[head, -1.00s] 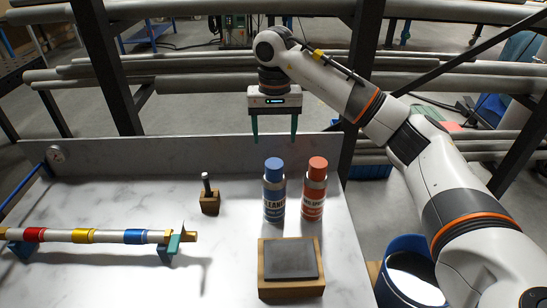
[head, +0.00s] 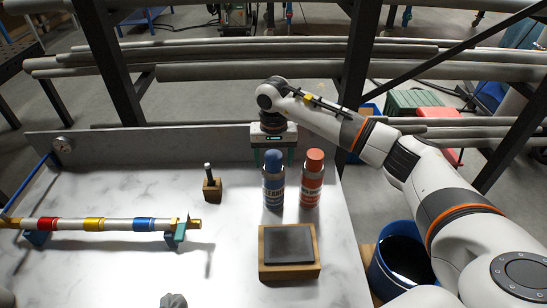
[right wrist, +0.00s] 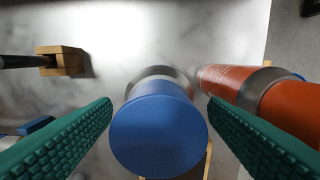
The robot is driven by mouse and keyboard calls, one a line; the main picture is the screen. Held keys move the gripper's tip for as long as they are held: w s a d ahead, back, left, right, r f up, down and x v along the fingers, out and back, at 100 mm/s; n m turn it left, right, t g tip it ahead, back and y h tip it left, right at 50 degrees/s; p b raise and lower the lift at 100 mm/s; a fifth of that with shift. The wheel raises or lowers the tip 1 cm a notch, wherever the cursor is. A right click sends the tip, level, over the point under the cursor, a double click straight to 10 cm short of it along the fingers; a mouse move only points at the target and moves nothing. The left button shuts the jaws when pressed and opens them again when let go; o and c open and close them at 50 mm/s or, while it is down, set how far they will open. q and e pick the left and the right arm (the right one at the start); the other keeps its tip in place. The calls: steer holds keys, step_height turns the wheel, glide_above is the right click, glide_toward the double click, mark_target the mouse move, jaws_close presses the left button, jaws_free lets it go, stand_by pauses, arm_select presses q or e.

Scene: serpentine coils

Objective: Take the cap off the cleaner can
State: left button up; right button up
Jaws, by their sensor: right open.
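The cleaner can (head: 273,188) is blue with a silver band and stands upright on the marble-look table. Its blue cap (head: 273,158) is on top, and in the right wrist view the cap (right wrist: 160,135) fills the lower middle, hiding most of the can. My right gripper (head: 273,157) is open, pointing down over the can from behind. In the right wrist view its green ridged fingers (right wrist: 160,106) lie on either side of the cap, with a gap on both sides. My left gripper is not in view.
A red can (head: 311,185) stands close to the right of the cleaner can, near the right finger. A wooden block with a dark plate (head: 289,268) lies in front. A small wooden holder (head: 212,190) and a banded rod (head: 118,224) are to the left. A blue bin (head: 378,270) stands beyond the right edge.

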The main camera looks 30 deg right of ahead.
steer(key=shift+c, duration=0.6)
steer(key=c, duration=0.9)
steer(key=shift+c, duration=0.2)
